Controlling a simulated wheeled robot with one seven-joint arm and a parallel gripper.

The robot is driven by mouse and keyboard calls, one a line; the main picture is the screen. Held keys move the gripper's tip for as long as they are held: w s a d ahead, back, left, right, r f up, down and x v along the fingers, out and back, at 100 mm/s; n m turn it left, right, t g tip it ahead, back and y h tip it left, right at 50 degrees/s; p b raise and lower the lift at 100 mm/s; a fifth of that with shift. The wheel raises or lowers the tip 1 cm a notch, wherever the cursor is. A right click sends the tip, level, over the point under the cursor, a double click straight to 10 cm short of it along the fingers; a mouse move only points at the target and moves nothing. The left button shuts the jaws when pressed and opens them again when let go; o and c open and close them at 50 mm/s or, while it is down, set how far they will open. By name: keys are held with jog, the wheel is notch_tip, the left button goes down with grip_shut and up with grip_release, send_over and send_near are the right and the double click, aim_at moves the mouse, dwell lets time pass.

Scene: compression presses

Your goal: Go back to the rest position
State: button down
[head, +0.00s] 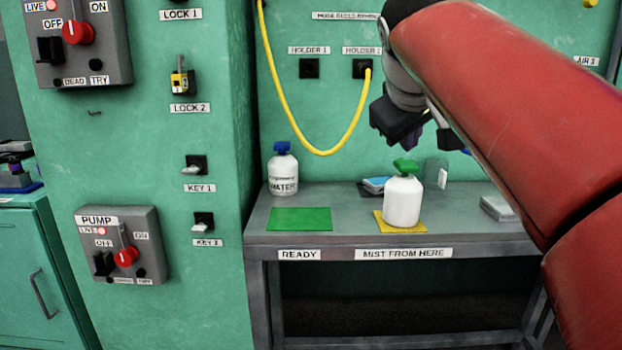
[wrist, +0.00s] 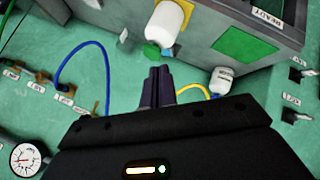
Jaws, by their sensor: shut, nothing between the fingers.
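My gripper (head: 412,138) is at the end of my red arm, in the air above and behind the bench's right half in the head view. In the wrist view its two dark fingers (wrist: 158,86) are together with nothing between them. A white spray bottle (head: 403,202) with a green top stands upright on the yellow mat (head: 386,226) marked MIST FROM HERE, below the gripper and apart from it. The bottle also shows in the wrist view (wrist: 167,28), beyond the fingertips. My arm covers the right part of the head view.
A WATER bottle (head: 283,172) with a blue cap stands behind the empty green mat (head: 300,219) on the grey bench (head: 350,240). A yellow hose (head: 290,110) hangs in front of the green wall and ends at a holder. Panels with red switches (head: 78,32) are at left.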

jog(key=s+f+m+g+y, duration=0.1)
jog(key=s+f, duration=0.6)
jog(key=f, duration=0.3)
jog(key=s+f+m+g+y, duration=0.1)
jog(key=s+f+m, duration=0.1)
jog(key=s+f, duration=0.5)
jog(key=s+f+m+g, duration=0.1)
jog(key=s+f, duration=0.6)
jog(key=f, duration=0.8)
jog(key=shift+s+m+y, duration=0.3)
jog(key=shift+m+y, duration=0.1)
jog(key=shift+m, duration=0.3)
